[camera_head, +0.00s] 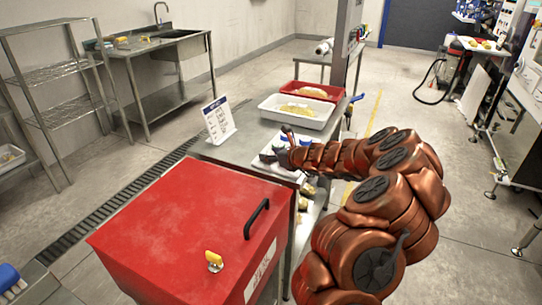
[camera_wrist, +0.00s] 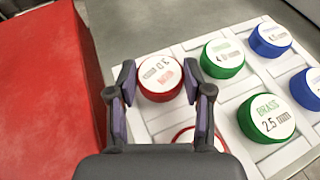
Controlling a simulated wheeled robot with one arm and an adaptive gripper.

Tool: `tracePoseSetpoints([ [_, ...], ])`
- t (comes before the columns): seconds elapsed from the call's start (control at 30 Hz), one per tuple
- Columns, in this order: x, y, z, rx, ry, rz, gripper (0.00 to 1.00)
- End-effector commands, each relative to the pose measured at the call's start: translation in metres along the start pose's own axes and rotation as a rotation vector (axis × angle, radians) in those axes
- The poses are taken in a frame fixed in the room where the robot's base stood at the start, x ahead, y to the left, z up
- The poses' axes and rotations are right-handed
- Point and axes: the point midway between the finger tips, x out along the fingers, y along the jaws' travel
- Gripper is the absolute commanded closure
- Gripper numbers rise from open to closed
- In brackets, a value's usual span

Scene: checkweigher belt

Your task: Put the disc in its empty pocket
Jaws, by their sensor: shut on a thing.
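My gripper (camera_wrist: 160,82) is shut on a red-sided disc (camera_wrist: 160,77) with a white printed top in the wrist view. The disc sits between the fingertips, at the tray's upper left corner. I cannot tell whether it rests in a pocket or hangs just above. The white tray (camera_wrist: 238,90) has raised dividers. It holds green discs (camera_wrist: 222,57) and blue discs (camera_wrist: 271,38). Another red disc (camera_wrist: 184,136) is partly hidden behind my gripper. In the head view my gripper (camera_head: 284,145) is over the tray, which my arm partly covers.
A large red box (camera_head: 185,225) with a black handle stands in front of the tray. A sign (camera_head: 217,118) stands on the bench to the left. A white bin (camera_head: 290,119) and a red bin (camera_head: 326,91) are beyond the tray.

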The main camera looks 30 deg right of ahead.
Motion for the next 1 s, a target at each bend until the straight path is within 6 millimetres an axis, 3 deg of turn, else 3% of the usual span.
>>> tracePoseSetpoints([
  [0.43, 0.0022, -0.0003, -0.0056, -0.002, -0.001, -0.001, 0.89],
  [0.47, 0.0022, -0.0004, -0.0057, -0.002, 0.000, -0.001, 0.49],
  [0.5, 0.0019, -0.0004, -0.0052, -0.002, -0.001, -0.001, 0.45],
  [0.7, 0.0019, -0.0004, -0.0051, -0.002, 0.000, -0.001, 0.25],
  [1.0, 0.0014, -0.0005, -0.0042, -0.002, -0.001, -0.001, 0.25],
])
